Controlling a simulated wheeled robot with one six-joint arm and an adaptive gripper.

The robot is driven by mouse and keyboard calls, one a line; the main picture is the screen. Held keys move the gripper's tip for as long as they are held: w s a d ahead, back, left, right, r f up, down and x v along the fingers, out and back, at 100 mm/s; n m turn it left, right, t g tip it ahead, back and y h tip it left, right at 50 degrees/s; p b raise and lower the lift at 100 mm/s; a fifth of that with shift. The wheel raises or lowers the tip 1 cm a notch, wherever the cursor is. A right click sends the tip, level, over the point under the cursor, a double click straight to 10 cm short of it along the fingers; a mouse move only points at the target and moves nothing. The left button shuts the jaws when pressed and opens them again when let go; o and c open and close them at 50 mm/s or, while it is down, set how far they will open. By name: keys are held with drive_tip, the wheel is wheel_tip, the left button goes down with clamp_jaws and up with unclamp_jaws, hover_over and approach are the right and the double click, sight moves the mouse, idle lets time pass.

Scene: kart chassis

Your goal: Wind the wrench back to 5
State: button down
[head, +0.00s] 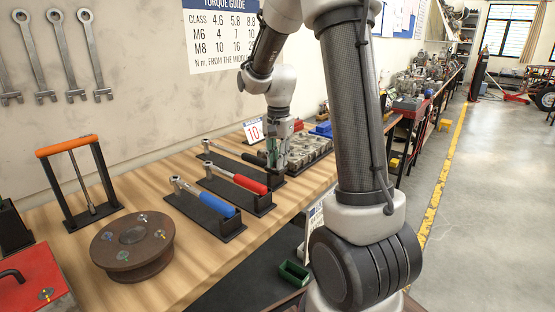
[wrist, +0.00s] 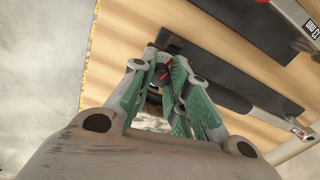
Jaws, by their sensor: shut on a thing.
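Three torque wrenches lie on black stands on the wooden bench. The black-handled wrench (head: 232,151) is the farthest, its ratchet head at the left. My gripper (head: 275,162) is at the right end of its handle. In the wrist view, my green-padded fingers (wrist: 165,68) are shut on the end of the black handle (wrist: 222,92), where a small red mark shows. The fingers hide the grip end, and I cannot read any scale setting. The red-handled wrench (head: 249,184) and blue-handled wrench (head: 216,203) lie nearer, apart from my gripper.
A white card with a red 10 (head: 253,131) stands behind the black wrench. A tray of small parts (head: 308,150) is close on the right. A brown round fixture (head: 132,246) and an orange-topped frame (head: 75,185) stand at the left. A torque chart (head: 220,35) hangs on the wall.

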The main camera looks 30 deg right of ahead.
drive_tip(key=n, duration=0.3)
drive_tip(key=c, duration=1.6)
unclamp_jaws()
